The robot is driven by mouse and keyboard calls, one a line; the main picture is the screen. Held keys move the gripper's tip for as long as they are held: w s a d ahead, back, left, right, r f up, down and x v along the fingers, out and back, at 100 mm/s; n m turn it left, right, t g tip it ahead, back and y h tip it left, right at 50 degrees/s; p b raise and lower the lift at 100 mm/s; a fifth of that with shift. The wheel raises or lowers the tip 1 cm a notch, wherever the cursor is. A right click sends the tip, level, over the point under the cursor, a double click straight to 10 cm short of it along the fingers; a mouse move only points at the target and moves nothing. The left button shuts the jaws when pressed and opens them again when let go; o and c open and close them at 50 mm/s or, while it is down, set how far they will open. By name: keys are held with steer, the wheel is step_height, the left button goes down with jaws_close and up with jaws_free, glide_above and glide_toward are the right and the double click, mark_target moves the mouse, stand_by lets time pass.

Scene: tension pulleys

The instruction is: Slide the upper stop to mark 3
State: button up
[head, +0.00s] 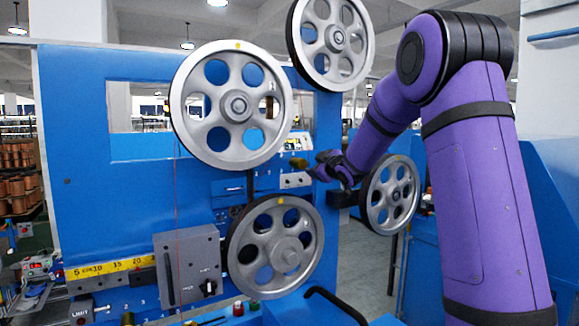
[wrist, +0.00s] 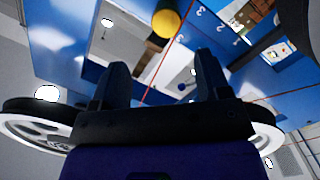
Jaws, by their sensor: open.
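A yellow-ended round knob (wrist: 166,23) on a dark stem shows at the top of the wrist view, beside the printed marks on a blue panel; it looks like the upper stop. The marks 3 (wrist: 202,11) and 2 (wrist: 221,29) lie to its right in that view. My gripper (wrist: 162,78) is open with nothing between its fingers, and the knob lies beyond the fingertips, apart from them. In the head view my gripper (head: 318,168) is beside the blue panel, between the upper and lower wheels. The stop's exact mark cannot be told.
Large spoked wheels stand around my gripper: upper left (head: 205,140), top (head: 335,75), lower (head: 255,225) and right (head: 390,222). A thin red wire (wrist: 150,95) crosses behind the fingers. A grey box (head: 190,255) and a yellow scale (head: 110,267) are at lower left.

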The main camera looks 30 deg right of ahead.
steer(key=w+f+n+y, duration=0.1)
steer(key=w, duration=0.1)
glide_toward(282, 163)
steer(key=shift+t+y, duration=0.3)
steer(key=shift+t, duration=0.1)
steer(key=w+d, duration=0.1)
steer(key=w, duration=0.1)
steer(key=w+d, duration=0.4)
steer(key=shift+w+f, duration=0.25)
steer(key=shift+f, duration=0.1)
steer(key=c, duration=1.3)
steer(key=a, duration=0.5)
steer(key=shift+s, duration=0.2)
